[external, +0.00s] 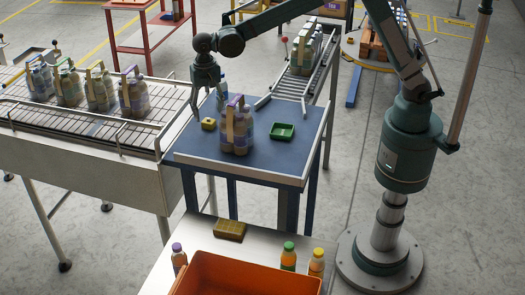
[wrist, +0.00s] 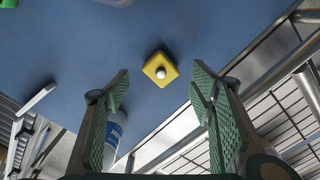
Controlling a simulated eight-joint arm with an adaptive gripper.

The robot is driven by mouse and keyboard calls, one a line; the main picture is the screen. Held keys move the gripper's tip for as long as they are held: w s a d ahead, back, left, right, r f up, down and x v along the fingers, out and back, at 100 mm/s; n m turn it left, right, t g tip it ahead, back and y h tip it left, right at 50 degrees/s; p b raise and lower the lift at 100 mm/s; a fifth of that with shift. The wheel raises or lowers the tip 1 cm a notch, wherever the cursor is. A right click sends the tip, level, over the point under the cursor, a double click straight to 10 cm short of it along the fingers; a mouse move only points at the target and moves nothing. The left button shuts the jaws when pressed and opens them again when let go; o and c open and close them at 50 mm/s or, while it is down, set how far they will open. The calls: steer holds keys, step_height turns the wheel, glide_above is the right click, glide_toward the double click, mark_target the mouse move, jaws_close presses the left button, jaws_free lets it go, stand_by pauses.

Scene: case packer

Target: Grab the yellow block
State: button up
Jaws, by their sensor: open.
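The yellow block (external: 208,124) is small and lies on the blue tabletop near its left edge. My gripper (external: 205,103) is above the left part of the blue table, near the block. In the wrist view my gripper (wrist: 160,85) is open, with its two green ridged fingers wide apart and nothing between them. The fingers do not touch the block.
A pack of bottles (external: 236,130) stands right beside the block, and a bottle (external: 221,93) stands behind it. A green tray (external: 282,131) lies to the right on the blue table (external: 262,158). A conveyor (external: 120,135) with bottle packs borders the left side.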

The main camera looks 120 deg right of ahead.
mark_target(209, 121)
steer(key=shift+f, duration=2.6)
steer(key=c, duration=1)
